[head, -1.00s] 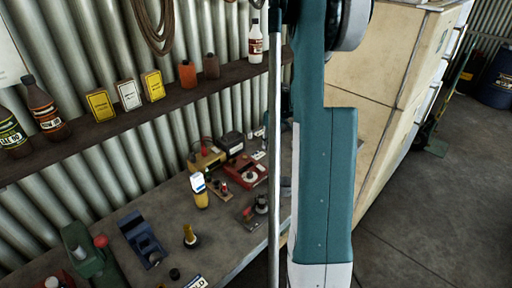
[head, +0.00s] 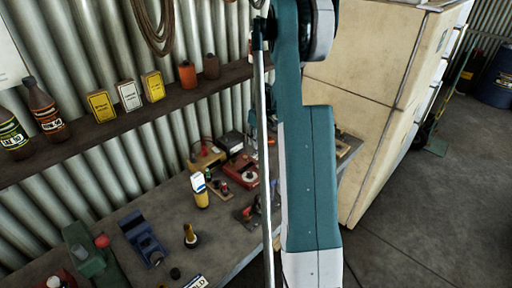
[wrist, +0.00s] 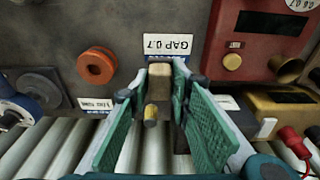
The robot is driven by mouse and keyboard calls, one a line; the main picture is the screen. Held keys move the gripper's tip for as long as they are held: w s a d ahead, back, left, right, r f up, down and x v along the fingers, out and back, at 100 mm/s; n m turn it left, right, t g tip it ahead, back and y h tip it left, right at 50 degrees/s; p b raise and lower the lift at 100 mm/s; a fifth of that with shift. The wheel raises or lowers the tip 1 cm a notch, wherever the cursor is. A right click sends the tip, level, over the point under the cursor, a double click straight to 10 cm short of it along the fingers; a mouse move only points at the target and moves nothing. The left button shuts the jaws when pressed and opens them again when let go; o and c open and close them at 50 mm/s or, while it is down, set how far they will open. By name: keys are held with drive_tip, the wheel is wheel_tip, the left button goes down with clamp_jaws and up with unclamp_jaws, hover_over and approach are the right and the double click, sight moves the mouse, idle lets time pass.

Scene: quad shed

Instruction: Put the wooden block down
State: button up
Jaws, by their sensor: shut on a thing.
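In the wrist view my gripper (wrist: 163,88) has its two green-padded fingers closed on a small tan wooden block (wrist: 159,80) at their tips. The block is in front of a white label reading "GAP 0.7", which appears upside down. A short yellow cylinder (wrist: 151,115) shows between the fingers, nearer the camera in the picture. I cannot tell whether the block touches the surface behind it. In the head view my arm hides the block and most of the gripper.
The wrist view shows a red device (wrist: 255,45), an orange ring (wrist: 96,66) and a yellow device (wrist: 277,105) close around the gripper. A large cream cabinet (head: 365,75) stands right.

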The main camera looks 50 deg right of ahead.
drive_tip(key=shift+f, duration=0.1)
drive_tip(key=shift+f, duration=1.6)
drive_tip(key=shift+w+f, duration=0.2)
drive_tip(key=shift+f, duration=0.1)
drive_tip(key=shift+f, duration=0.15)
drive_tip(key=o, duration=0.9)
drive_tip(key=shift+r, duration=0.2)
drive_tip(key=shift+s+r, duration=0.3)
drive_tip(key=shift+r, duration=1.65)
drive_tip(key=shift+s+r, duration=0.3)
drive_tip(key=shift+r, duration=1.7)
drive_tip(key=shift+s+r, duration=0.3)
drive_tip(key=shift+r, duration=1.65)
